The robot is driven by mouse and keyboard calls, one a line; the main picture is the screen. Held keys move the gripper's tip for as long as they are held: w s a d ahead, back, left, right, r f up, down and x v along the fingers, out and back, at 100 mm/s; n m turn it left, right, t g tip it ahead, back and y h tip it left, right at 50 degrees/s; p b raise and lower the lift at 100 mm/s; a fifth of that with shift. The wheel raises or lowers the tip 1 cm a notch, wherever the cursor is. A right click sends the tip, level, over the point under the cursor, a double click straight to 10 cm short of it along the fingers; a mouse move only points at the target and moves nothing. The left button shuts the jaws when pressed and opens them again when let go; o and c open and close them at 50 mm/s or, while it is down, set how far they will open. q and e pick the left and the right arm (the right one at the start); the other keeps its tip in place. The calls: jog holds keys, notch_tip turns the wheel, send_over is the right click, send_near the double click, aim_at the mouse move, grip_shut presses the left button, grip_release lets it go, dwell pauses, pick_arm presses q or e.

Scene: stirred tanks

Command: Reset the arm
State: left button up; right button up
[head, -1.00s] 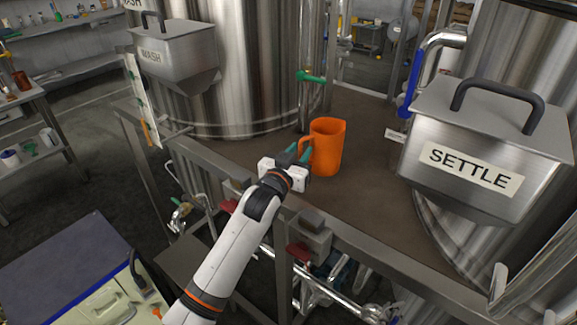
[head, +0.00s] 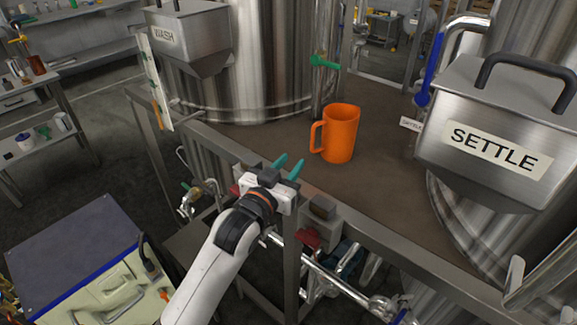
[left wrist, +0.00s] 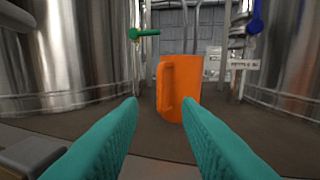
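My left gripper (head: 288,167) is open and empty, with its two teal fingers spread apart over the front edge of the brown platform. It is to the left of and nearer than the orange jug, clear of it. The orange jug (head: 341,134) stands upright on the platform, its handle turned toward the left. In the left wrist view the jug (left wrist: 181,88) stands beyond the teal fingertips (left wrist: 160,102), with nothing between the fingers. My right gripper is in neither view.
A steel hopper marked SETTLE (head: 495,145) is at the right, and one marked WASH (head: 190,38) at the upper left. A green-handled valve (head: 324,62) is behind the jug. A steel rail (head: 350,225) runs along the platform's front. The brown platform (head: 385,165) around the jug is clear.

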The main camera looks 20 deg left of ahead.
pick_arm(q)
jog(key=s+a+f+g+y, duration=0.2)
jog(key=s+f+g, duration=0.4)
jog(key=s+f, duration=0.65)
jog(key=s+a+f+g+y, duration=0.1)
jog(key=s+f+g, duration=0.3)
jog(key=s, duration=0.5)
jog(key=s+a+f+g, duration=0.1)
jog(key=s+f+g, duration=0.35)
jog(key=s, duration=0.35)
notch_tip(320, 180, down, 26)
jog(key=s+g, duration=0.1)
jog(key=s, duration=0.1)
jog(key=s+a+f+g, duration=0.1)
jog(key=s+a+f, duration=0.1)
jog(key=s+f, duration=1.4)
jog(key=shift+s+a+f, duration=0.3)
jog(key=shift+a+f, duration=0.05)
